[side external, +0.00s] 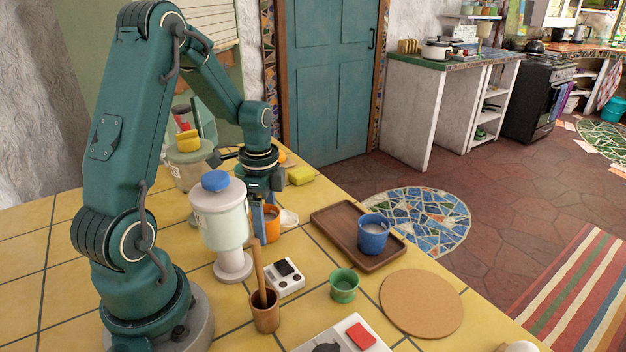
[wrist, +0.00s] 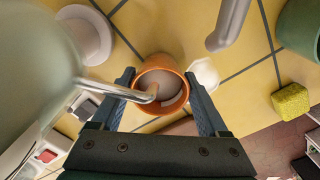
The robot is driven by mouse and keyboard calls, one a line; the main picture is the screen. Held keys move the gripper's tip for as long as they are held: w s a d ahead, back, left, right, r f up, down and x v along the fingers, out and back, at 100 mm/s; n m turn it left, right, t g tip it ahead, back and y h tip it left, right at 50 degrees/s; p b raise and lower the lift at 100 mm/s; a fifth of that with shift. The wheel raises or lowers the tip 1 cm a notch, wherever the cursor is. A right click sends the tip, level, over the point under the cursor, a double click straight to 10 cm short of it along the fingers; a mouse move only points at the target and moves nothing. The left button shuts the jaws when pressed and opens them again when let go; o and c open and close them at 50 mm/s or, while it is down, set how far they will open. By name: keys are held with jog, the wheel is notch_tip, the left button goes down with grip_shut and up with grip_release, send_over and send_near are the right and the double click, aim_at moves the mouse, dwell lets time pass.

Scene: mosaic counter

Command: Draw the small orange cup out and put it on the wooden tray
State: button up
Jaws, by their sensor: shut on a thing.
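The small orange cup (side external: 272,232) stands upright on the yellow tiles, and in the wrist view (wrist: 172,107) I look down into its pale inside. My gripper (side external: 265,210) is shut on it, one blue finger on each side of the cup in the wrist view (wrist: 162,97). A silver spout (wrist: 112,91) crosses over its rim from the left. The wooden tray (side external: 330,221) lies to the right, with a blue cup (side external: 373,239) on its right part and bare wood on its left.
A dispenser with a blue lid (side external: 222,228) stands just left of the cup. A white piece (side external: 289,218) lies close to its right. A yellow sponge (side external: 301,175) is behind. A green cup (side external: 344,286), a round cork mat (side external: 422,303) and a wooden pot (side external: 265,315) are in front.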

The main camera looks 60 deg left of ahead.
jog(key=shift+s+d+r, duration=0.15)
jog(key=shift+s, duration=0.15)
jog(key=shift+w+d, duration=0.1)
jog(key=shift+w+d, duration=1.25)
jog(key=shift+w, duration=0.15)
jog(key=shift+r, duration=0.1)
notch_tip(320, 180, up, 6)
jog(key=shift+f, duration=0.1)
dwell(0.9)
